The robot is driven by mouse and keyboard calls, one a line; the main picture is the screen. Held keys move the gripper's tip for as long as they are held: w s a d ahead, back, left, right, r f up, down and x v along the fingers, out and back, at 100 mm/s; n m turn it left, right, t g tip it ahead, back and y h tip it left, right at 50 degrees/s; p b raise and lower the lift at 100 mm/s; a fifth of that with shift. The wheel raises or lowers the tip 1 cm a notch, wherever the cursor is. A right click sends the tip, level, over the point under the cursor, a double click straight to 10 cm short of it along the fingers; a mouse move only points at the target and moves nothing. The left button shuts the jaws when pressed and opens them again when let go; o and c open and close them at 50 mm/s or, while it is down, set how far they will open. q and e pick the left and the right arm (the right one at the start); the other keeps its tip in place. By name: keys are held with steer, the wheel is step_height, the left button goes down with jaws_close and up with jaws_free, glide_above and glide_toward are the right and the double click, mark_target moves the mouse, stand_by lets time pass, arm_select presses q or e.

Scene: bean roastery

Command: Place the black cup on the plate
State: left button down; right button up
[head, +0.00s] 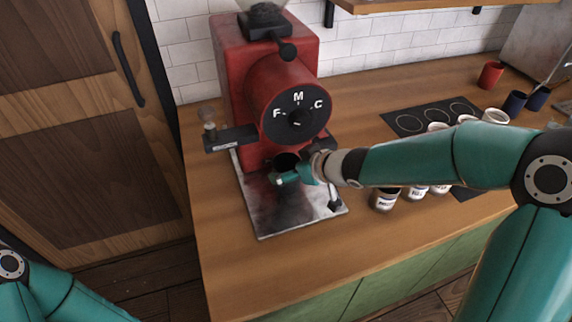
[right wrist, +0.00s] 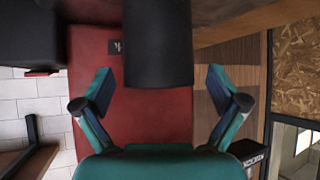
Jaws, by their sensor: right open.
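The black cup (head: 286,161) stands in front of the red grinder, above the metal plate (head: 262,222) at its foot. My right gripper (head: 287,177) is at the cup and hides its lower part. My right gripper (right wrist: 160,95) is open. The cup looks upright and seems to rest on the plate, but its base is hidden. My left gripper is out of view; only part of that arm shows.
The red grinder (head: 232,70) rises behind the cup, with a side arm (head: 230,138) at left. Several jars (head: 384,199) stand right of the plate under my right arm. A black mat (head: 405,122), a red cup (head: 490,75) and blue cups (head: 515,103) are farther right. The counter's front left (head: 225,265) is clear.

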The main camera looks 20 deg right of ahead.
steer(key=p+v, duration=0.5)
steer(key=v, duration=0.6)
